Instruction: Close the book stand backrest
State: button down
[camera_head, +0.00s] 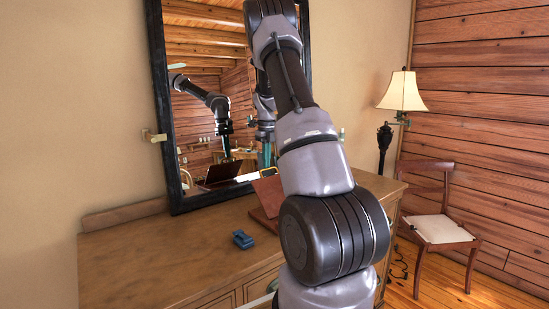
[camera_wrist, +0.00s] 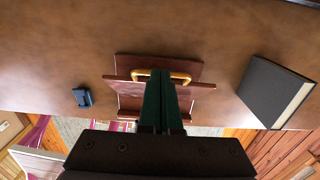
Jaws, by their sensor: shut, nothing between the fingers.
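The book stand (camera_head: 266,217) is reddish-brown wood and sits on the dresser, partly hidden by my arm in the head view. Its backrest (camera_head: 268,193) is raised at a tilt. In the wrist view the stand (camera_wrist: 185,65) shows from above, with the backrest panel (camera_wrist: 122,88) and a golden curved handle (camera_wrist: 181,76). My gripper (camera_wrist: 161,76) is shut and empty, its dark green fingers pointing at the stand and overlapping the handle's middle. I cannot tell whether they touch. In the head view my gripper (camera_head: 267,163) is partly behind my arm, above the stand.
A small blue object (camera_head: 243,239) lies on the dresser (camera_head: 150,265) left of the stand. A dark book or box (camera_wrist: 268,92) lies to the stand's right in the wrist view. A large mirror (camera_head: 160,95) stands behind. A lamp (camera_head: 403,92) and chair (camera_head: 441,226) are at right.

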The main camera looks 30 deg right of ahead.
jog(key=w+f, duration=0.6)
jog(key=f, duration=0.2)
jog(key=shift+a+f, duration=0.25)
jog(key=shift+a, duration=0.2)
jog(key=shift+w, duration=0.1)
dwell(1.3)
jog(key=s+d+r+t, duration=0.1)
jog(key=s+r+t, duration=0.4)
jog(key=r, duration=1.2)
notch_tip(320, 180, down, 13)
jog(key=w+g, duration=0.1)
jog(key=g, duration=0.1)
jog(key=shift+a+f, duration=0.1)
